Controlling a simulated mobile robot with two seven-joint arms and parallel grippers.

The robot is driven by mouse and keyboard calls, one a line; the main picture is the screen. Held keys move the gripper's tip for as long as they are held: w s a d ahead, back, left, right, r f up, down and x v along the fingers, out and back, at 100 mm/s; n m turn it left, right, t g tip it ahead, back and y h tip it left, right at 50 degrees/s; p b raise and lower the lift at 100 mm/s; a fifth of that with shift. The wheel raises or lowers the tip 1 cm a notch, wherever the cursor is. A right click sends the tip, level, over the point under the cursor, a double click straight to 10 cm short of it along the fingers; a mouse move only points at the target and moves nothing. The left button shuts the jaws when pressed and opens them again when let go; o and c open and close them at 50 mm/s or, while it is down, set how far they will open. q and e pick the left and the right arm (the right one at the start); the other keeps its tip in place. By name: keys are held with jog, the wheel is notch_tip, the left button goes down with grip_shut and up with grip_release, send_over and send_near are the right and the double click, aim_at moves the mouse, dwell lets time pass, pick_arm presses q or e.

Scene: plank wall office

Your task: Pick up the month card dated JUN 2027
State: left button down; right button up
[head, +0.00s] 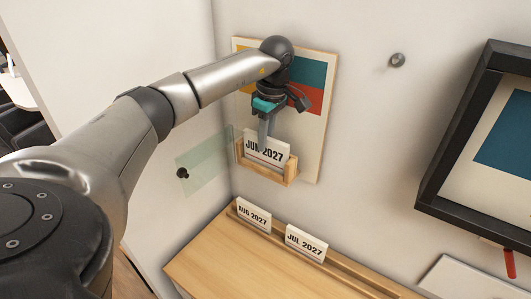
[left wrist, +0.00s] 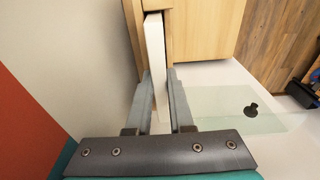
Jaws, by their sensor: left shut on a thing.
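The white JUN 2027 month card (head: 268,152) stands in a small wooden wall holder (head: 290,174), in front of a coloured poster. My left gripper (head: 264,138) comes down on it from above and is shut on its upper edge, covering part of the lettering. In the left wrist view the card (left wrist: 155,55) shows edge-on between the two fingers of the left gripper (left wrist: 160,85), with its lower part in the wooden holder (left wrist: 134,30). My right gripper is not in view.
Cards AUG 2027 (head: 254,215) and JUL 2027 (head: 306,243) stand in a grooved wooden rail (head: 345,273) on the wooden cabinet top (head: 215,265) below. A clear panel (head: 203,165) juts out left of the holder. A black frame (head: 440,185) hangs at the right.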

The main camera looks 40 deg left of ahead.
pick_arm(q)
jog(key=shift+r, duration=0.1)
dwell(0.5)
notch_tip(320, 180, up, 8)
jog(key=shift+r+b, duration=0.1)
jog(key=shift+b, duration=0.2)
notch_tip(320, 180, up, 12)
jog(key=p, duration=0.4)
